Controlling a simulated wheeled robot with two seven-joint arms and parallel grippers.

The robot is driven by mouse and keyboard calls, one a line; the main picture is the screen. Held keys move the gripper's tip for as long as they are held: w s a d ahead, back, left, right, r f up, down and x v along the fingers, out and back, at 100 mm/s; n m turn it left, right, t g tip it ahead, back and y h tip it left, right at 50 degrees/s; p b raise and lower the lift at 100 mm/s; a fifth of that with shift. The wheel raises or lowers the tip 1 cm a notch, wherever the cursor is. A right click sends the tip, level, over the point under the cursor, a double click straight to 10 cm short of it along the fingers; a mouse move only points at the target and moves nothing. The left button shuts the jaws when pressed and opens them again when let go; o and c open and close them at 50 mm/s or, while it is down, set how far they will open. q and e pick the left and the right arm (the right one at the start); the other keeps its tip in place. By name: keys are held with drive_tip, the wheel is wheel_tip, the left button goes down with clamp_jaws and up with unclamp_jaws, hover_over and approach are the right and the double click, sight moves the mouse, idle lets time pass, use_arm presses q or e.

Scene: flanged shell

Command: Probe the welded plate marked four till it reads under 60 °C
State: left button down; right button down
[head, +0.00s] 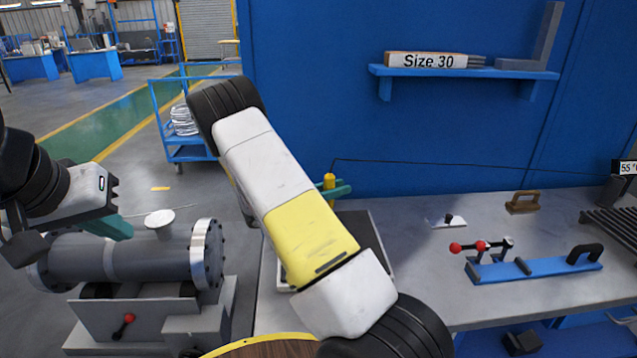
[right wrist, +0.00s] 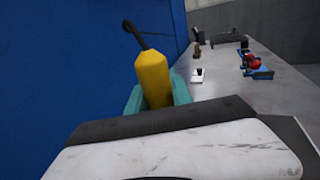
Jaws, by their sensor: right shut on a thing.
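My right gripper (head: 335,190) is shut on a yellow probe (head: 329,181) above the left end of the bench. In the right wrist view, the yellow probe (right wrist: 152,78) stands between the teal jaws, with a dark cable at its top; its tip is hidden. A thin cable runs right to a readout (head: 627,168) showing about 55 °, cut by the picture edge. My left gripper (head: 106,228) has teal fingers in front of the grey flanged shell (head: 150,257); their gap is unclear. No plate marked four can be made out. My right arm hides much of the bench's left end.
The grey bench (head: 430,290) holds a blue fixture with red-knobbed clamp (head: 535,266), a wooden-handled block (head: 522,203) and a small white plate with a black knob (head: 447,221). A wall shelf (head: 465,71) carries a "Size 30" box (head: 425,60). A blue trolley (head: 187,140) stands behind.

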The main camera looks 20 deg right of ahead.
wheel_tip(320, 180, up, 7)
idle(1.0)
idle(0.3)
drive_tip(key=shift+a, duration=0.1)
idle(1.1)
